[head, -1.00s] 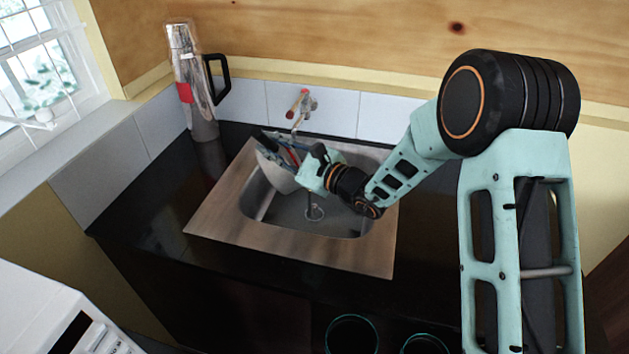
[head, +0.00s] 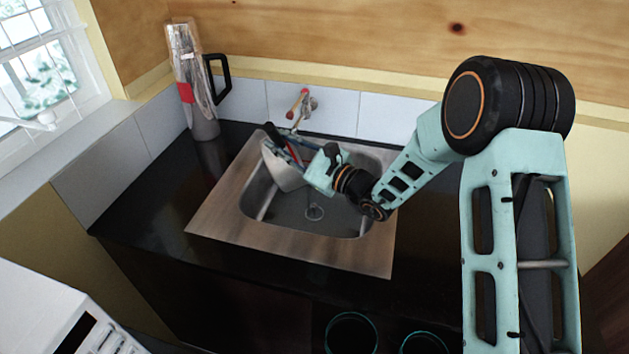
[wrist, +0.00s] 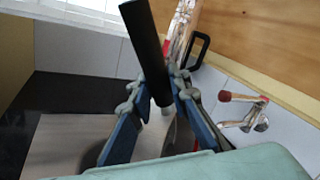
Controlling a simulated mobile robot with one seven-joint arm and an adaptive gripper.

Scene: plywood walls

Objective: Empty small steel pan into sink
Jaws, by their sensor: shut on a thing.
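The small steel pan (head: 283,170) is over the left part of the sink (head: 345,222), tipped steeply on its side. Its inside and any contents cannot be made out. My gripper (head: 290,152) is shut on the pan's dark handle, which also shows in the wrist view (wrist: 143,42) sticking up between the two blue fingers (wrist: 160,105). In the wrist view, only a little of the pan's metal shows behind the right finger. The bottom of the sink around the drain looks bare.
A tap (head: 300,104) with a red end is on the tiled wall just behind the sink. A tall steel flask (head: 192,85) with a black handle stands at the back left corner. Dark counter (head: 150,195) left of the sink is clear. Two round rims (head: 352,333) show at the front.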

